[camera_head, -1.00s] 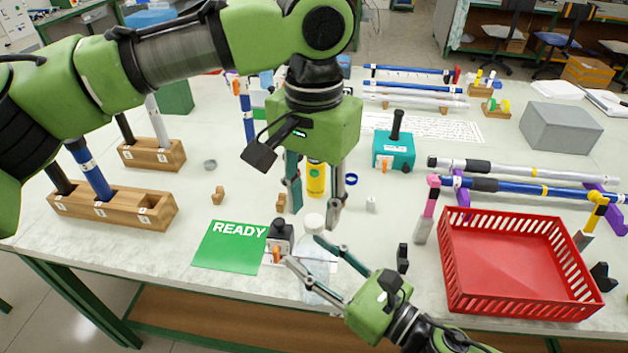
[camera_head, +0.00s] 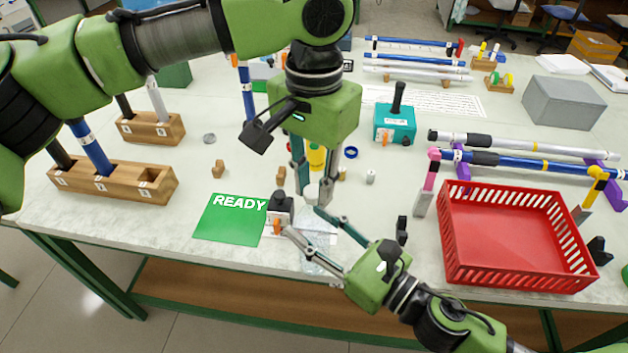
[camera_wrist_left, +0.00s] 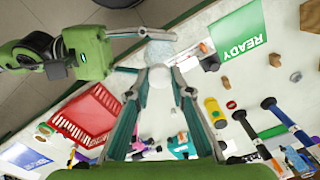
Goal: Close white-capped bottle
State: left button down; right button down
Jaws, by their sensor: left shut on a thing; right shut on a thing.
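A clear bottle (camera_head: 318,247) stands near the table's front edge, partly hidden by the fingers of my right gripper (camera_head: 302,222), which is shut on it from the front right. My left gripper (camera_head: 317,197) points down from above and is shut on the white cap (camera_wrist_left: 160,76) at the bottle's top. In the left wrist view the cap sits between the left fingertips, with the clear bottle (camera_wrist_left: 158,50) just beyond it. I cannot tell whether the cap is fully seated on the neck.
A green READY card (camera_head: 230,219) and a small black-topped item (camera_head: 282,205) lie left of the bottle. A red basket (camera_head: 515,278) stands at right. A yellow container (camera_head: 316,158) is behind the left fingers. Wooden rod holders (camera_head: 120,190) stand at left.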

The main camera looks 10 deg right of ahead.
pick_arm(q)
jog(key=m, duration=0.5)
jog(key=shift+f+m, duration=0.1)
jog(key=shift+m, duration=0.3)
jog(key=m, duration=0.5)
jog(key=c, duration=1.7)
grip_release()
notch_tip(320, 180, up, 12)
jog(key=shift+r, duration=0.1)
jog(key=shift+w, duration=0.1)
